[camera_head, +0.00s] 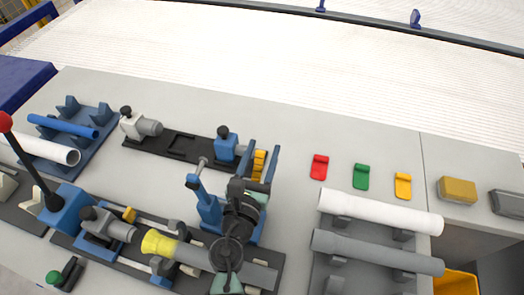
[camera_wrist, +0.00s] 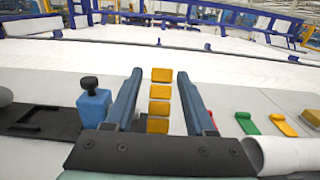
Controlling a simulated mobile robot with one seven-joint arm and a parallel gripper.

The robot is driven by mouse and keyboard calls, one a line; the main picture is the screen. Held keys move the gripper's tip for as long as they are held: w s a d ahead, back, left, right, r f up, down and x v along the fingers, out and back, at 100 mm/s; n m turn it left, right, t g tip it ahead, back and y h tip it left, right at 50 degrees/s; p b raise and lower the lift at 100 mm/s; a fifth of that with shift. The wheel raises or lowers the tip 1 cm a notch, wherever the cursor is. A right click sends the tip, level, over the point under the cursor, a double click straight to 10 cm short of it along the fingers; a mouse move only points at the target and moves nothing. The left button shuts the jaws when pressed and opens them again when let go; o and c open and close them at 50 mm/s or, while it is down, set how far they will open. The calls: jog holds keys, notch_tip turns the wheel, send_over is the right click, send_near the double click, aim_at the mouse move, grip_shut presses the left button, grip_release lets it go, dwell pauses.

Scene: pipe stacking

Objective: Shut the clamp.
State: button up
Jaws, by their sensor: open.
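My gripper (camera_head: 263,146) is open, its two blue fingers apart and pointing away toward the back. In the wrist view the gripper (camera_wrist: 160,74) has several yellow blocks (camera_wrist: 160,107) in line between its fingers; whether it touches them I cannot tell. What looks like the clamp is a blue upright part with a raised lever (camera_head: 207,203), just left of my arm in the head view. My arm hides part of it, and I cannot tell how far it is open. A grey pipe (camera_head: 195,255) with a yellow flared end lies in holders below it.
A black rail (camera_head: 180,147) with two end stops, one blue with a black knob (camera_wrist: 92,98), lies behind. Red, green and yellow tabs (camera_head: 361,176) lie right. White (camera_head: 380,213) and grey pipes (camera_head: 375,250) rest on a rack. A red-knobbed lever (camera_head: 30,160) rises left.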

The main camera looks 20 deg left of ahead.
grip_shut()
dwell(1.3)
